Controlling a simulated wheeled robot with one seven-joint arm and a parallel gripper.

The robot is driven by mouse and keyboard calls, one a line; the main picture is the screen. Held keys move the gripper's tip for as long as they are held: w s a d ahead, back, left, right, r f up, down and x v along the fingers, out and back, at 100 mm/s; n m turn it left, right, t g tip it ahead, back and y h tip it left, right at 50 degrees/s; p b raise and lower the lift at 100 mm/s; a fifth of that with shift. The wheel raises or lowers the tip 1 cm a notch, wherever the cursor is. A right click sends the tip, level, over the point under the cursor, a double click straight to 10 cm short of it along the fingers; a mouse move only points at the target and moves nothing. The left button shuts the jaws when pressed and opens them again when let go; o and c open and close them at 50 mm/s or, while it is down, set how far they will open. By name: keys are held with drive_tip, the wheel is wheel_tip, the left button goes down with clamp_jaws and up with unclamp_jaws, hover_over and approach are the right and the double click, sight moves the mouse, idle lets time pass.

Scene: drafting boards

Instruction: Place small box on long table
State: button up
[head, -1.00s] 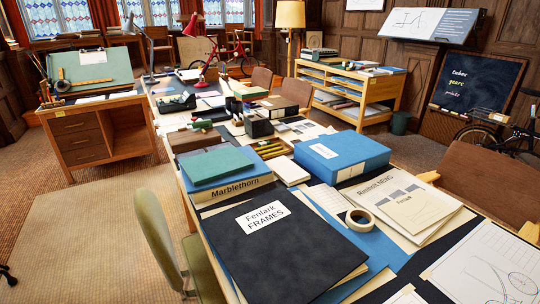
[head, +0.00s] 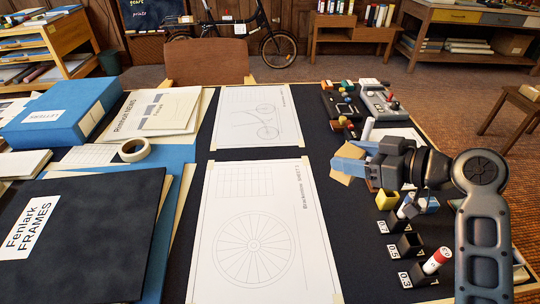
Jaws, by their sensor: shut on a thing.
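My gripper (head: 348,162) is at the right in the head view, reaching in from the right above the long table (head: 318,168). Its blue-grey fingers are shut on a small tan box (head: 343,179), mostly hidden behind them; only a tan part shows below the fingers. The box is over the dark top just right of the drawings. I cannot tell whether it touches the table.
Drawing sheets (head: 252,235) lie mid-table. Square cups (head: 410,244) with numbered labels stand front right, and small devices (head: 380,100) lie at the back right. A blue box file (head: 62,112), tape roll (head: 134,150) and black folder (head: 95,225) fill the left.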

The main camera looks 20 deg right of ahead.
drive_tip(key=w+a+f, duration=0.2)
drive_tip(key=a, duration=0.1)
drive_tip(key=w+a+f, duration=0.1)
drive_tip(key=a+f, duration=0.1)
drive_tip(key=a, duration=0.1)
drive_tip(key=w+a+f, duration=0.2)
drive_tip(key=a, duration=0.1)
drive_tip(key=shift+w+a+f, duration=0.15)
drive_tip(key=shift+w+f, duration=0.15)
drive_tip(key=shift+w, duration=0.05)
drive_tip(key=shift+f, duration=2)
drive_tip(key=shift+f, duration=0.2)
drive_tip(key=o, duration=1.1)
drive_tip(key=shift+c, duration=0.2)
drive_tip(key=shift+r, duration=0.1)
drive_tip(key=shift+r, duration=0.15)
drive_tip(key=v, duration=1.2)
drive_tip(key=shift+b, duration=0.3)
